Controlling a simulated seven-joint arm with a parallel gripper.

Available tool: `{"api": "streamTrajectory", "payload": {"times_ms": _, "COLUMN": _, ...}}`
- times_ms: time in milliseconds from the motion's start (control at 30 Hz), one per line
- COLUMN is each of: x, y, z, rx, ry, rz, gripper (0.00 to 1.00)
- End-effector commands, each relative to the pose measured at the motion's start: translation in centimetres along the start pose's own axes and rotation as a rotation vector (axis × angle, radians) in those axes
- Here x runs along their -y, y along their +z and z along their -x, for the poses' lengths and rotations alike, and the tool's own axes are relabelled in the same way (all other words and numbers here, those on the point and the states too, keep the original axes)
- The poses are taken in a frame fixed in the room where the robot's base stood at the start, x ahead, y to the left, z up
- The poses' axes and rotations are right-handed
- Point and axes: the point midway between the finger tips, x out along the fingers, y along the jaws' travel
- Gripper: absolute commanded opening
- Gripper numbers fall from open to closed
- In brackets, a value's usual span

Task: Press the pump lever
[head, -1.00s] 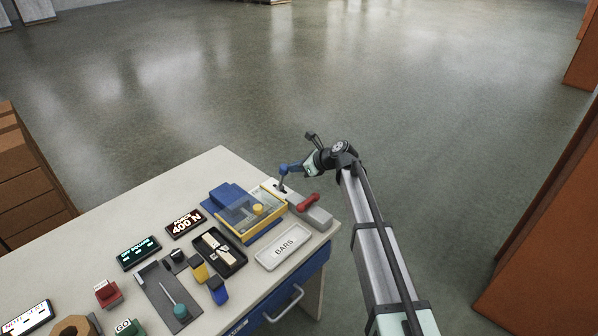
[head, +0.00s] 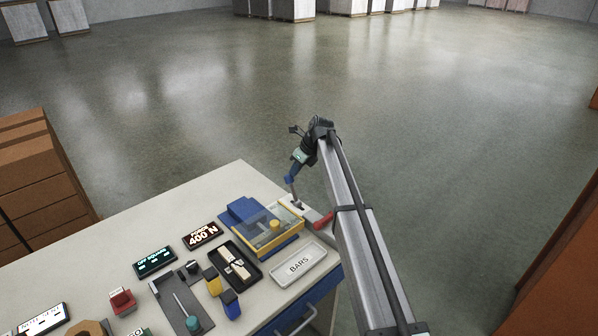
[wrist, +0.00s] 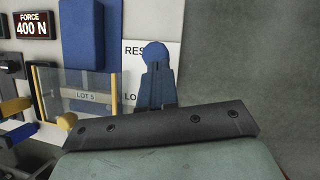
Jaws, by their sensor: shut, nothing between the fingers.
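A lever with a blue ball knob (head: 290,179) stands on a thin stem at the right end of the bench, beside the clear-guarded blue and yellow press. In the wrist view, the blue ball (wrist: 155,53) shows just beyond my fingers, over a white plate with partly hidden words starting "RES" and "LO". My gripper (head: 296,171) is shut and empty, pointing down close to the knob. I cannot tell whether it touches. A red handle (head: 322,220) on a grey base lies to the right, partly hidden by my arm. No label shows which one is the pump lever.
The press guard (head: 272,230) stands left of the lever. A white BARS tray (head: 300,264) and a black tray (head: 234,264) with pale pieces lie nearer. A display (head: 201,235) reads FORCE 400 N. Open floor lies beyond the bench.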

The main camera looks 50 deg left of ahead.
Motion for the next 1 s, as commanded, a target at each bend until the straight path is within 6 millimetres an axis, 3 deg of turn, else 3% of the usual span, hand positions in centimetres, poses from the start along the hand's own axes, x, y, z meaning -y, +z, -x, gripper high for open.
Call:
{"api": "streamTrajectory", "payload": {"times_ms": 667, "x": 0.1, "y": 0.1, "z": 0.0, "rx": 0.002, "ry": -0.001, "rz": 0.000, "gripper": 0.00}}
{"api": "streamTrajectory", "payload": {"times_ms": 867, "x": 0.0, "y": -1.4, "z": 1.7, "rx": 0.003, "ry": -0.002, "rz": -0.001, "gripper": 0.00}}
{"api": "streamTrajectory", "payload": {"times_ms": 1000, "x": 0.1, "y": -2.4, "z": 4.0, "rx": 0.003, "ry": -0.002, "rz": 0.001, "gripper": 0.00}}
